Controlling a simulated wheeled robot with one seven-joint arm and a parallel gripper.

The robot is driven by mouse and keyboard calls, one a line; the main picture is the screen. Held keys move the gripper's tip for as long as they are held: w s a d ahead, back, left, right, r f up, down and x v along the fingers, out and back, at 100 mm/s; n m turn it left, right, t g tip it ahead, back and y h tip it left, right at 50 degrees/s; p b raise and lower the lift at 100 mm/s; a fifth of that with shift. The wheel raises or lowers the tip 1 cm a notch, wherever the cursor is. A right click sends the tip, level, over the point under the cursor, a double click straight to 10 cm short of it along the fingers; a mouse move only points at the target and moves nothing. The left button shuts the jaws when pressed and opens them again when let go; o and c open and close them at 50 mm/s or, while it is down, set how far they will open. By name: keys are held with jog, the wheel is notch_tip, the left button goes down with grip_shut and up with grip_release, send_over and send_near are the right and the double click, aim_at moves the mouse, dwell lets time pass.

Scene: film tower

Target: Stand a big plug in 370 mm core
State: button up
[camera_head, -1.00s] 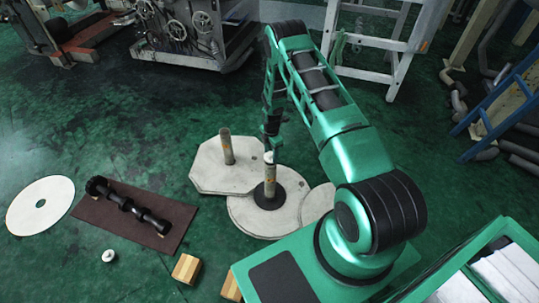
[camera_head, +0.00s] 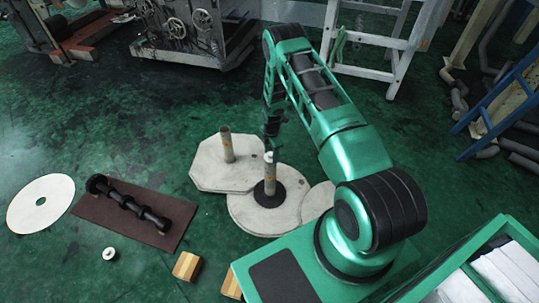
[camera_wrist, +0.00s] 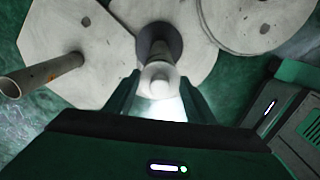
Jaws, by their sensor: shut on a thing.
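My gripper (camera_wrist: 160,88) is shut on a white round plug (camera_wrist: 158,76), seen between its fingers in the wrist view. In the head view my gripper (camera_head: 271,146) points down, and the plug (camera_head: 269,157) shows pale under it, at the top of a grey upright core (camera_head: 270,178). This core stands on a black disc (camera_head: 268,196) and shows behind the plug in the wrist view (camera_wrist: 152,46). I cannot tell whether the plug is seated in the core's mouth or just above it. A second core (camera_head: 227,146) stands to the left, open at its top in the wrist view (camera_wrist: 40,75).
Pale floor plates (camera_head: 245,212) lie under the cores. A brown mat (camera_head: 96,212) bears a black shaft (camera_head: 130,205). A small white plug (camera_head: 109,255), a white disc (camera_head: 40,204) and wooden blocks (camera_head: 187,267) lie on the green floor. Machinery stands behind.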

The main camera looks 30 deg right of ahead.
jog(key=shift+f, duration=0.35)
jog(key=o, duration=1.1)
jog(key=shift+r, duration=0.15)
notch_tip(320, 180, up, 10)
jog(key=shift+r, duration=0.2)
